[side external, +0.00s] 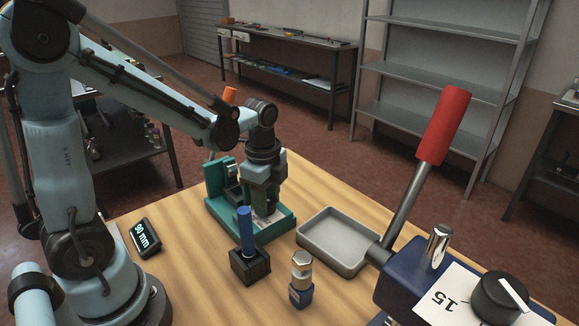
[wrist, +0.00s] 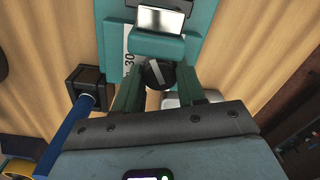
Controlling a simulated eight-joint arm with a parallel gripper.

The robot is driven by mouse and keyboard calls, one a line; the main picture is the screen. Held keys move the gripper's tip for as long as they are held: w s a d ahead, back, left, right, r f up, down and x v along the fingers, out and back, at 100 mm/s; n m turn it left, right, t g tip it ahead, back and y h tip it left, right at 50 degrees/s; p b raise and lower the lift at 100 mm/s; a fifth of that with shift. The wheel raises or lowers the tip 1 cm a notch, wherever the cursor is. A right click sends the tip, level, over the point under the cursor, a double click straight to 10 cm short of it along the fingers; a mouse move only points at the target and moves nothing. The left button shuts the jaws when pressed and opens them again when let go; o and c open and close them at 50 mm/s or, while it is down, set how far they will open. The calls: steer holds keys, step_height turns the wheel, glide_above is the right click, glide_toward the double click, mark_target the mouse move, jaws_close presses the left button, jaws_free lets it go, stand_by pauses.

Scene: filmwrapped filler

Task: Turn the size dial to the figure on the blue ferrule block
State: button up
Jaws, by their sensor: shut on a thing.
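My gripper (side external: 263,203) points down over a teal fixture (side external: 222,208). In the wrist view its two teal fingers (wrist: 158,84) stand either side of a black dial (wrist: 158,73) with a pale stripe and are shut on it. A white scale card (wrist: 127,62) reading "30" lies beside this dial, partly hidden. A small blue block (side external: 300,297) with a metal ferrule (side external: 301,264) stands on the table; its white mark is too small to read. Another black dial (side external: 503,298), with a white pointer, sits on a card marked "15" at the lower right.
A navy machine (side external: 405,290) with a red-handled lever (side external: 443,125) stands at the right. A grey tray (side external: 344,238) lies beside it. A black block with a blue rod (side external: 246,232) stands close in front of the fixture. A display (side external: 145,238) reads "90 mm".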

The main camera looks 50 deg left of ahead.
steer(key=shift+c, duration=0.3)
steer(key=n, duration=0.5)
steer(key=shift+n, duration=0.4)
steer(key=n, duration=1.2)
steer(key=shift+w+n, duration=0.1)
steer(key=shift+n, duration=0.2)
steer(key=n, duration=0.5)
steer(key=shift+a+n, duration=0.1)
steer(key=shift+n, duration=0.3)
steer(key=o, duration=1.1)
steer(key=shift+c, duration=0.2)
steer(key=shift+r, duration=0.1)
